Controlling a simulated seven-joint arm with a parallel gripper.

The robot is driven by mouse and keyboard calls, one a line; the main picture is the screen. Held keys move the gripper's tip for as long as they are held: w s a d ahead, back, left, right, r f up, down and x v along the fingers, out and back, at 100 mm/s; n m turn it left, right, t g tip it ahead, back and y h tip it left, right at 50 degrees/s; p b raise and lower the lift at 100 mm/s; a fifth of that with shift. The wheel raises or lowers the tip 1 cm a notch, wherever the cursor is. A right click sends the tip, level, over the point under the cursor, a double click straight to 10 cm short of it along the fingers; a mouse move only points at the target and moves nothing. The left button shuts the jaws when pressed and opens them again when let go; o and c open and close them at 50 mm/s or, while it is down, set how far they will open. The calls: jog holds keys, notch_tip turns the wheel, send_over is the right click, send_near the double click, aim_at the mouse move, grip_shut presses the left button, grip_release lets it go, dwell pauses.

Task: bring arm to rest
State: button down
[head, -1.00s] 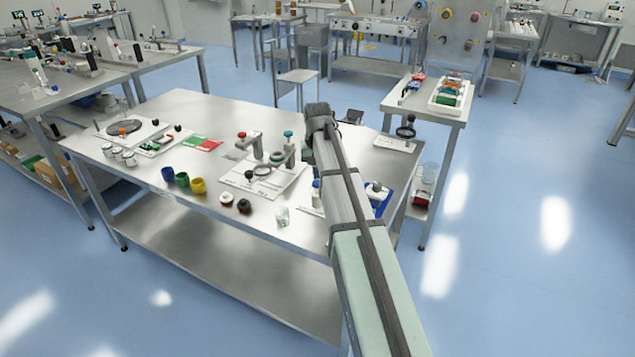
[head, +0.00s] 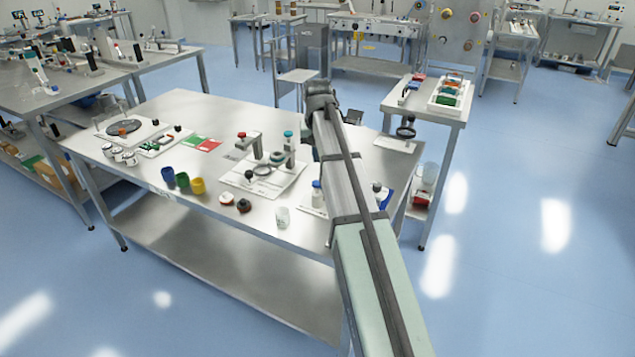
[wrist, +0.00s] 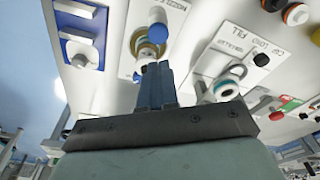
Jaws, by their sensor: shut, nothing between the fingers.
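My gripper shows in the wrist view (wrist: 155,80) as two blue fingers pressed together with nothing between them. In the head view my arm reaches up over the right part of the steel bench (head: 240,130). The gripper itself is hidden behind the arm there.
A white plate with a small press (head: 258,170) stands left of my arm. Blue, green and yellow cups (head: 197,185), dark-and-red round pieces (head: 243,205) and a clear beaker (head: 283,216) stand near the front edge. A magnifier (head: 405,130) stands to the right. Blue floor is open at right.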

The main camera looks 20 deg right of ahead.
dwell(0.3)
